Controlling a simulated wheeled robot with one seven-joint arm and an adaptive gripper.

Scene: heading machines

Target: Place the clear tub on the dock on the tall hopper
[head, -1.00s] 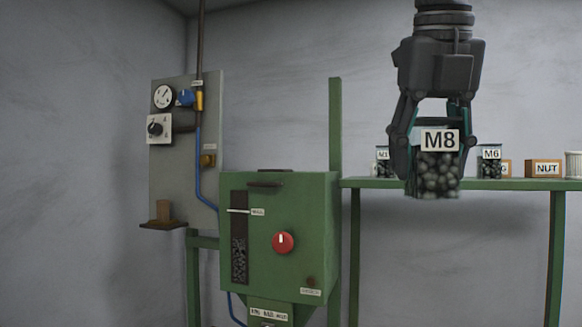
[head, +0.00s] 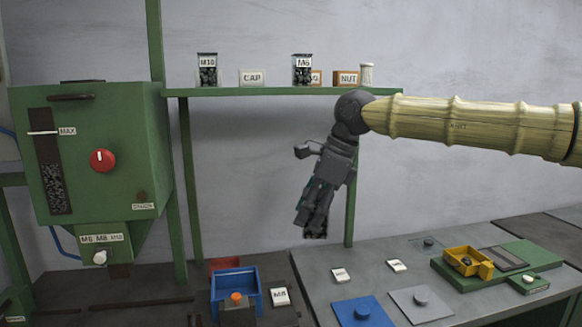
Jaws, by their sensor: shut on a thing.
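My gripper (head: 312,215) hangs tilted down in front of the wall, right of the tall green hopper and above the grey bench. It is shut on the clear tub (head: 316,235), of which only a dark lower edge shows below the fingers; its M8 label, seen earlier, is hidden. The tall hopper (head: 125,150) stands at the left, with a red knob, a level window marked MAX and a label plate below. A dark flat piece (head: 95,82) lies at its top; I cannot tell whether this is the dock.
A green shelf (head: 230,92) holds M10 (head: 208,70) and M6 (head: 302,69) tubs, small boxes and a white cup. On the benches are a blue bin (head: 235,285), a blue plate (head: 362,311), a grey plate and a yellow tray (head: 466,262). My arm spans the right side.

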